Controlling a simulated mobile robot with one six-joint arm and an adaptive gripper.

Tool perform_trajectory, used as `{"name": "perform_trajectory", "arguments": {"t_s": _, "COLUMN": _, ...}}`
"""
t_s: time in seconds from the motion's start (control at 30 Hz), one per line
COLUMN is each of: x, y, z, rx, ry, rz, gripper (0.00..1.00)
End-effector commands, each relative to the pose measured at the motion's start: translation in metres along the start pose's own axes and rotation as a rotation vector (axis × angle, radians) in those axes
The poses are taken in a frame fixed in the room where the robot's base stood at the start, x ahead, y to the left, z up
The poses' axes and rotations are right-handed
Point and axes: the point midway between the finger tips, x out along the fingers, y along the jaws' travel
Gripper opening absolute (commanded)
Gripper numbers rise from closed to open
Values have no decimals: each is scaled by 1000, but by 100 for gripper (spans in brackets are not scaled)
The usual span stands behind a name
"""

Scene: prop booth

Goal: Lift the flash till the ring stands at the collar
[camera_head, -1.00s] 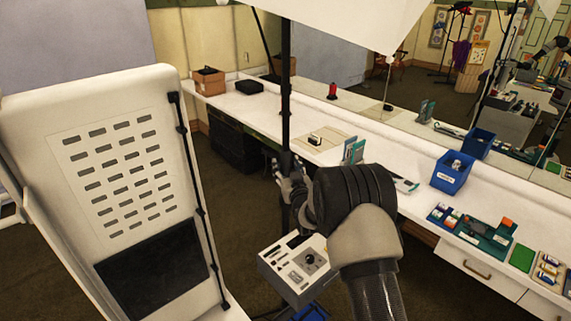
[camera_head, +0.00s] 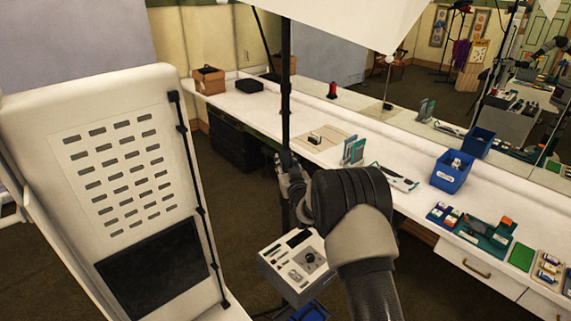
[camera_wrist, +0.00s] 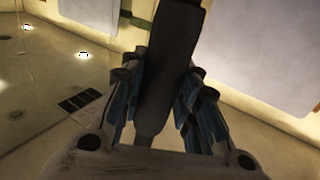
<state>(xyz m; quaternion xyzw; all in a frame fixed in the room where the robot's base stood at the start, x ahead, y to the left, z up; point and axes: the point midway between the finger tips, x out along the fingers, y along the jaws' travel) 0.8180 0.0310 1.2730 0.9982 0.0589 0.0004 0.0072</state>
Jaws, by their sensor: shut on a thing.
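The flash shows as a white softbox (camera_head: 345,22) at the top of the head view, cut off by the picture's edge. A dark upright pole (camera_head: 286,95) runs down from it. My gripper (camera_head: 284,163) is shut around this pole, above the grey box at the stand's foot. In the wrist view, a thick dark tube (camera_wrist: 172,50) stands between my gripper's blue-padded fingers (camera_wrist: 160,98), with a lighter part below. I cannot make out the ring or the collar. My arm hides part of the stand.
A grey control box (camera_head: 297,268) stands low in front of the stand. A tall white panel (camera_head: 60,110) is close on the left. The white counter (camera_head: 270,115) behind carries a blue bin (camera_head: 452,174) and several small items, with a mirror at its back.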

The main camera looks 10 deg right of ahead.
Motion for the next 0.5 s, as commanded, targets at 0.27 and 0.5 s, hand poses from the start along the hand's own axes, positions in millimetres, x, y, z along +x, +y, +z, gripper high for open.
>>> {"name": "perform_trajectory", "arguments": {"t_s": 0.27, "x": 0, "y": 0, "z": 0, "rx": 0, "ry": 0, "rz": 0, "gripper": 0}}
{"name": "perform_trajectory", "arguments": {"t_s": 0.5, "x": 0, "y": 0, "z": 0, "rx": -1, "ry": 0, "rz": 0, "gripper": 0}}
